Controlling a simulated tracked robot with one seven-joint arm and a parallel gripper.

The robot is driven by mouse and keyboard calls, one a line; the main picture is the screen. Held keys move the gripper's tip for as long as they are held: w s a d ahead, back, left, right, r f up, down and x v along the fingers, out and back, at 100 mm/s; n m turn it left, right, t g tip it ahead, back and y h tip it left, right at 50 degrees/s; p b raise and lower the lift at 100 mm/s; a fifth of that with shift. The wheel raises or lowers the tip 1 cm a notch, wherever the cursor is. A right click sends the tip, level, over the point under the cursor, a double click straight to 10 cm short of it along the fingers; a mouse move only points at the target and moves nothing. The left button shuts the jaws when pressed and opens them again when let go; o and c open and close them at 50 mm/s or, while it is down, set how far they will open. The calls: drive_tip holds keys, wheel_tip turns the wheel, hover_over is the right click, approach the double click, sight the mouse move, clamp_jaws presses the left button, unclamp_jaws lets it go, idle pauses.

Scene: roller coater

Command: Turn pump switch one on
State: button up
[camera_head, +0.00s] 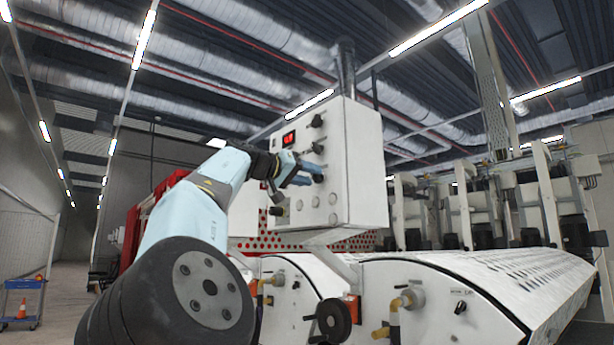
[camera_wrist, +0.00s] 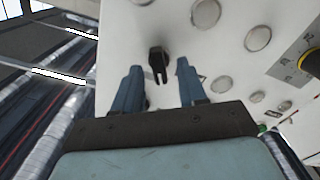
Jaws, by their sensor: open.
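A white control box (camera_head: 357,165) hangs in the middle of the head view, with a red display, black rotary knobs and round buttons on its face. My gripper (camera_head: 308,173) is at this face, its blue fingers pointing at it. In the wrist view my gripper (camera_wrist: 159,74) is open, with one blue finger on each side of a black switch knob (camera_wrist: 157,60). The knob lies between or just beyond the fingertips; contact is not visible. No label can be read, so I cannot tell which knob is pump switch one.
Two more black knobs (camera_head: 317,121) sit above my gripper on the box. White machine covers (camera_head: 440,290) with a handwheel (camera_head: 334,320) stand below.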

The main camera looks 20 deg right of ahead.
clamp_jaws()
idle(0.3)
drive_tip(key=shift+a, duration=0.15)
drive_tip(key=shift+m, duration=0.3)
drive_tip(key=m, duration=0.5)
drive_tip(key=shift+s+d, duration=0.15)
drive_tip(key=shift+d, duration=0.05)
drive_tip(key=m, duration=0.6)
drive_tip(key=shift+s+d+m, duration=0.1)
drive_tip(key=shift+m, duration=0.2)
drive_tip(key=shift+f, duration=0.1)
